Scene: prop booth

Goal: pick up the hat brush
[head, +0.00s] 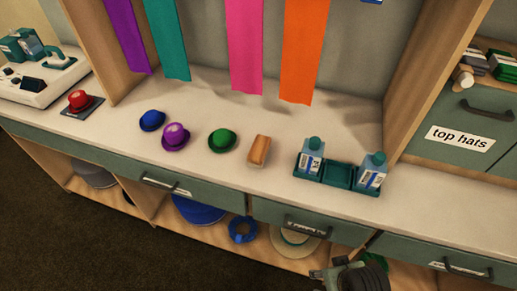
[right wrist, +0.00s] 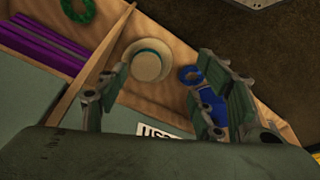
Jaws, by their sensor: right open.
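The hat brush (head: 259,151) appears to be the small tan wooden block lying on the pale counter, between a green hat and a teal bottle tray. My right gripper (head: 328,275) shows at the bottom edge of the head view, in front of the counter and apart from the brush. In the right wrist view my right gripper (right wrist: 168,85) is open, with nothing between its fingers. The brush does not show in that view. My left gripper is not in view.
Small blue (head: 152,121), purple (head: 174,139) and green (head: 221,141) hats stand left of the brush. The teal tray (head: 337,175) holds two bottles to its right. Coloured ribbons (head: 244,50) hang behind. Drawers (head: 310,222) and a shelf with a straw hat (right wrist: 150,62) lie below.

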